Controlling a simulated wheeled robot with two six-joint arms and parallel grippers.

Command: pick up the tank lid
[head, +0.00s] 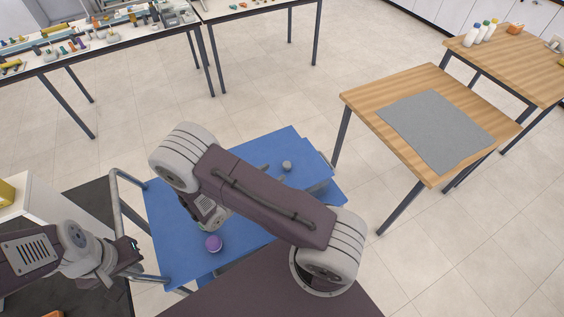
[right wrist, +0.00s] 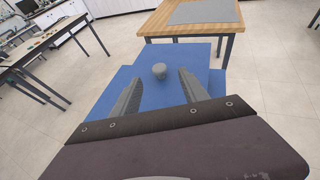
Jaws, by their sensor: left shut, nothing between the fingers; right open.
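A small grey round piece with a knob-like shape, which looks like the tank lid (head: 287,165), sits on the blue table top. In the right wrist view the same grey piece (right wrist: 159,70) lies just ahead, between the lines of the two fingers. My right gripper (right wrist: 158,80) is open and empty, its fingers on either side of the piece and apart from it. In the head view my right arm hides much of the right gripper. My left gripper (head: 135,244) is shut and empty, beside the blue table's left edge.
The blue table (head: 168,215) also bears a round purple thing (head: 214,243) near its front. A wooden table (head: 353,97) with a grey mat (head: 435,130) stands to the right. A crowded workbench (head: 110,40) stands at the back left. Open floor lies between.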

